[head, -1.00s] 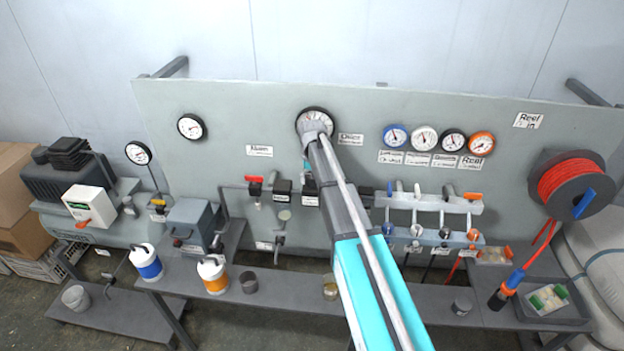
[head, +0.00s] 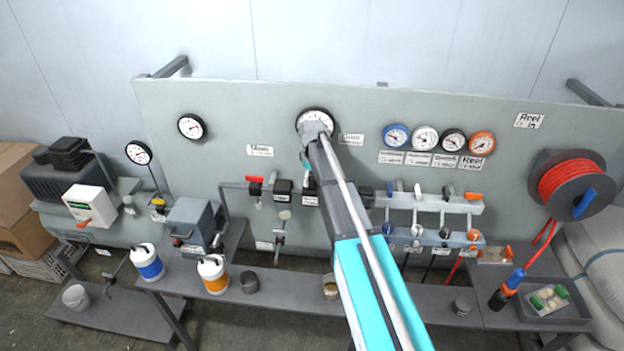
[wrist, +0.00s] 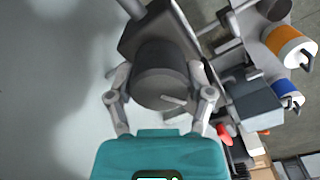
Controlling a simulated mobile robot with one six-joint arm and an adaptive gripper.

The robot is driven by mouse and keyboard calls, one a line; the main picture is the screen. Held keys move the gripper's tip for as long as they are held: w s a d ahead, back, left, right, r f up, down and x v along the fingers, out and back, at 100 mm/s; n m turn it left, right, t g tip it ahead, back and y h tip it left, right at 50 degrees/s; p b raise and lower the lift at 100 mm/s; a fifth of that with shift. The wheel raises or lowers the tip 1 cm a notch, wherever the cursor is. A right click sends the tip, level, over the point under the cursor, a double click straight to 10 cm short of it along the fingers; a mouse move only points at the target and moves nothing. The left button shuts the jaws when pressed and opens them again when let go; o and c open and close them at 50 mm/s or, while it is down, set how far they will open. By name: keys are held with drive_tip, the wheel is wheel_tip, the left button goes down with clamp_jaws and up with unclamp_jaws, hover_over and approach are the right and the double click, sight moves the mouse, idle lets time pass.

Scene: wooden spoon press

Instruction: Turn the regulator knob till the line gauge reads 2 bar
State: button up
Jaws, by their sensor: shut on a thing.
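In the wrist view the dark round regulator knob (wrist: 163,72) has a pale line on its face. My gripper (wrist: 160,96) has one finger on each side of it and is shut on it. In the head view my arm covers the knob and most of my gripper. A large black-rimmed gauge (head: 311,115) sits high on the panel behind my arm, which hides its lower part. Its label to the right is too blurred to read surely, so I cannot confirm that it is the line gauge, nor read its needle.
Another gauge (head: 191,127) is on the panel's left. A row of smaller gauges (head: 425,138) sits above several valves (head: 433,200) on the right. A red hose reel (head: 566,180) is at the far right. Bottles (head: 213,275) and cups stand on the bench (head: 290,303) below.

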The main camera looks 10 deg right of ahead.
drive_tip(key=shift+s, duration=0.15)
drive_tip(key=o, duration=1.1)
drive_tip(key=shift+m, duration=0.4)
